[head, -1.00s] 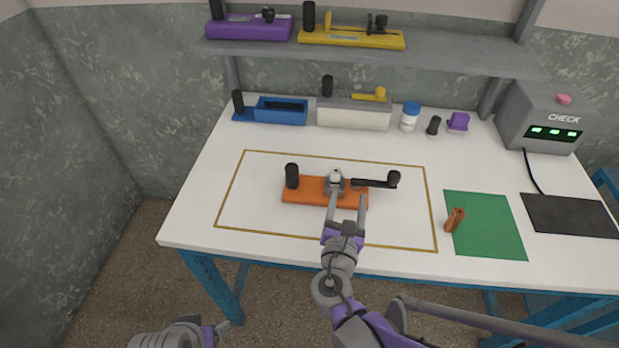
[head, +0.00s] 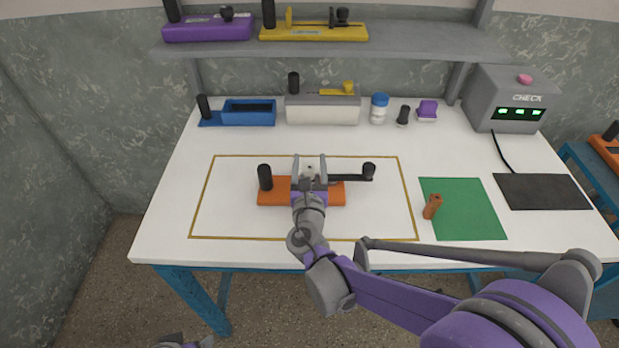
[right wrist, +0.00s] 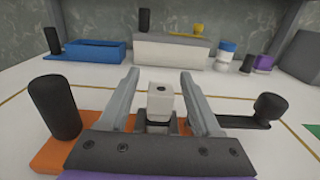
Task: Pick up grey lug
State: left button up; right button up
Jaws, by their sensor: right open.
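The grey lug (head: 310,168) is a small, pale upright block near the middle of the orange fixture (head: 272,196). In the right wrist view the lug (right wrist: 160,103) has a dark dot on top and sits above a darker grey seat. My right gripper (head: 310,159) is open, with one finger on each side of the lug and visible gaps between. Its palm hides the lower part of the seat. Only a sliver of my left arm (head: 185,342) shows at the bottom edge, and its jaws cannot be made out.
The orange fixture has a black post (head: 265,177) at left and a black lever with a knob (head: 369,170) at right. A brown piece (head: 432,206) stands on the green mat (head: 470,215). A blue tray (head: 235,118) and a grey-white box (head: 322,112) stand behind.

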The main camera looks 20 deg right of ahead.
jog(key=shift+w+d, duration=0.15)
jog(key=shift+w, duration=0.35)
jog(key=shift+s, duration=0.1)
grip_shut()
